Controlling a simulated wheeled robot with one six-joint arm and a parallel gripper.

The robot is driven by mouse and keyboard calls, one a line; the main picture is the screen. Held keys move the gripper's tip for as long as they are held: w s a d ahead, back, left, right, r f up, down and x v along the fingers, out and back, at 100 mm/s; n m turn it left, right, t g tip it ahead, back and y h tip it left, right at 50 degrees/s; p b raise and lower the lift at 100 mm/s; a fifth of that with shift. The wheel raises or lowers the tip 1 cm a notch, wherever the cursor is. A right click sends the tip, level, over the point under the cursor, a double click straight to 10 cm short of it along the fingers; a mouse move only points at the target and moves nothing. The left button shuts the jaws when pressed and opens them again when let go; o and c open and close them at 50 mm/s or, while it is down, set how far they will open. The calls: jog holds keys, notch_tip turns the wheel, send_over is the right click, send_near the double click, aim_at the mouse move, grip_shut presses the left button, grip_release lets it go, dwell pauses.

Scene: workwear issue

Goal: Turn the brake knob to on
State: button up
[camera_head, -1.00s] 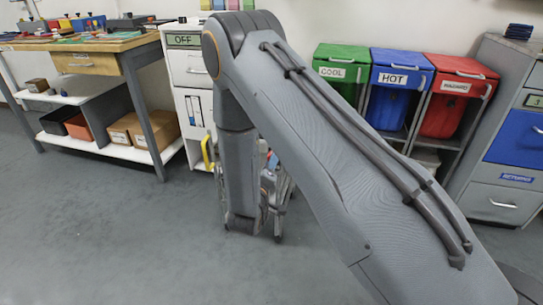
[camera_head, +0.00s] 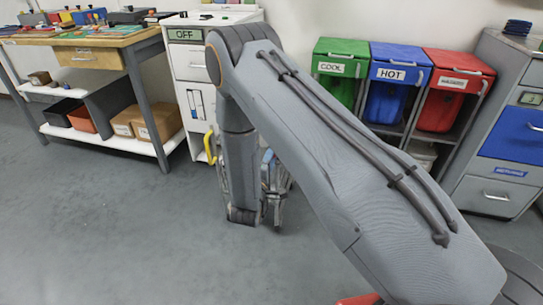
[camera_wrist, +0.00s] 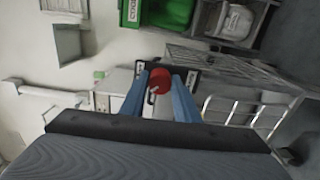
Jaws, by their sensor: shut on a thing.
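In the wrist view a round red knob (camera_wrist: 159,79) sits in front of a dark plate, between the two blue fingers of my gripper (camera_wrist: 158,87). The gripper is shut on the knob. A small pale bar with a dark outline shows at the knob's near side. I cannot read the knob's setting.
A white cabinet (camera_head: 190,70) with an OFF sign stands behind my arm. Green (camera_head: 335,88), blue (camera_head: 390,98) and red (camera_head: 441,108) bins stand right of it. A workbench (camera_head: 145,108) is at left. A wire-frame trolley (camera_wrist: 230,112) shows in the wrist view. Open floor lies at front left.

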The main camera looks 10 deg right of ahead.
dwell(0.3)
jog(key=o, duration=1)
jog(key=shift+o, duration=0.2)
jog(key=v, duration=0.7)
jog(key=shift+s+p, duration=0.35)
jog(key=shift+a, duration=0.15)
